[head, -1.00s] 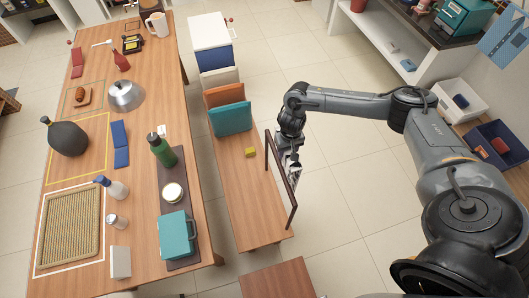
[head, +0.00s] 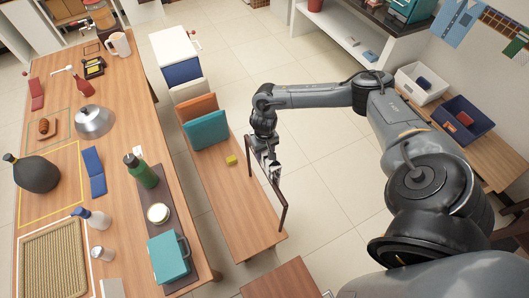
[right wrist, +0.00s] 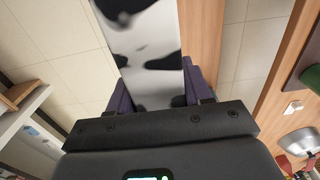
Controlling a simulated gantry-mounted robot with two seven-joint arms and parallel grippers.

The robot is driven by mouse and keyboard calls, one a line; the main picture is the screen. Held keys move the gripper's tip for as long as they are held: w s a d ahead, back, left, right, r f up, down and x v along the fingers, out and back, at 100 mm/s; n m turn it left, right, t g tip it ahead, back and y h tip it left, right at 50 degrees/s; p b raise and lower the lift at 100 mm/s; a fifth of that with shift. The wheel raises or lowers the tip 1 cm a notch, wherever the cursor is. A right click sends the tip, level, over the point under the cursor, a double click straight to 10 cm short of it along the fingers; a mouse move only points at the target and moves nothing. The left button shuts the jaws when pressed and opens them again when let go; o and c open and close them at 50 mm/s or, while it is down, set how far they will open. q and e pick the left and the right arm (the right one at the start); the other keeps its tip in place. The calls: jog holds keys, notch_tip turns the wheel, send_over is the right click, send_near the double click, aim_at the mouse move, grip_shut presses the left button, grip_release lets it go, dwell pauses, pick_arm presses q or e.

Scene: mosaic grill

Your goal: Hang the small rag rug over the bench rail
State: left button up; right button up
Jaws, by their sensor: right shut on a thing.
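My right gripper (right wrist: 160,92) is shut on a white cloth with black patches (right wrist: 150,50), which looks like the rag rug. In the head view the right gripper (head: 273,170) is at the dark bench rail (head: 282,192), on its far right side, pointing down. Only a small black-and-white bit of the rug shows there. Whether the rug touches or crosses the rail cannot be told. The rail stands on the right edge of the wooden bench (head: 240,210). My left gripper is not in view.
A yellow block (head: 231,160) lies on the bench near the rail. Orange (head: 198,106) and teal (head: 206,131) upright pieces stand at its far end. A long table (head: 130,210) full of objects is at left. The floor right of the rail is open.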

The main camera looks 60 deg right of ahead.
jog(key=shift+f+b, duration=0.7)
jog(key=shift+f, duration=0.2)
jog(key=shift+f+b, duration=0.85)
jog(key=shift+f, duration=1.45)
jog(key=shift+f+b, duration=1.25)
jog(key=shift+f, duration=2.35)
jog(key=shift+f+b, duration=0.2)
jog(key=shift+b, duration=0.15)
jog(key=shift+f, duration=0.1)
jog(key=o, duration=1.2)
jog(key=shift+o, duration=0.6)
